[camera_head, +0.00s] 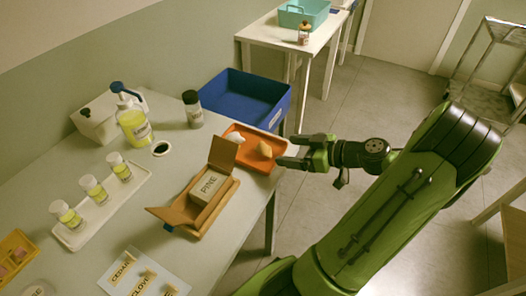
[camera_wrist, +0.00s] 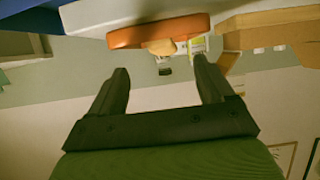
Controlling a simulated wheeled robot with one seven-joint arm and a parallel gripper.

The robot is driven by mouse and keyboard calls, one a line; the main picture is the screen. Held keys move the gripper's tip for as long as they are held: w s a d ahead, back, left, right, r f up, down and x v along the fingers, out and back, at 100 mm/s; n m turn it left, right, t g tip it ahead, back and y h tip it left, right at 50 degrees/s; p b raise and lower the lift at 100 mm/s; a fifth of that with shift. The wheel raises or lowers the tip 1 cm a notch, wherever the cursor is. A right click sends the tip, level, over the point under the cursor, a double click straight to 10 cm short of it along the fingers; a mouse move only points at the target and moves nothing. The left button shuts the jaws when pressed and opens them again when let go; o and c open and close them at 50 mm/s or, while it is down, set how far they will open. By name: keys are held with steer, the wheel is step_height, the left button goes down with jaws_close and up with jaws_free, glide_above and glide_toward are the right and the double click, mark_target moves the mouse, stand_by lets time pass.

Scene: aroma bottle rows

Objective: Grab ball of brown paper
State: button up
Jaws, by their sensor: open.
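A small tan-brown ball (camera_head: 264,149), which looks like the crumpled brown paper, lies in an orange tray (camera_head: 262,131) at the table's edge. A white crumpled ball (camera_head: 236,138) lies beside it on the left. My gripper (camera_head: 281,150) is open and empty, just right of the tray, its fingers pointing left toward the brown ball. In the wrist view, the open fingers (camera_wrist: 162,80) frame the tray (camera_wrist: 150,31), and the brown ball (camera_wrist: 161,47) shows at its edge, beyond the fingertips and apart from them.
A blue bin (camera_head: 246,97) stands behind the tray. A brown open box with a PINE block (camera_head: 208,188) sits in front-left of it. A dark-capped jar (camera_head: 193,110), a pump bottle (camera_head: 134,124) and a white rack (camera_head: 102,207) of bottles stand farther left. Open floor lies right of the table.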

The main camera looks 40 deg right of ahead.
mark_target(271, 149)
steer(key=b+x, duration=0.1)
steer(key=x, duration=0.8)
steer(key=shift+b, duration=0.4)
steer(key=shift+s+r, duration=0.1)
steer(key=c, duration=1)
steer(key=shift+c, duration=0.2)
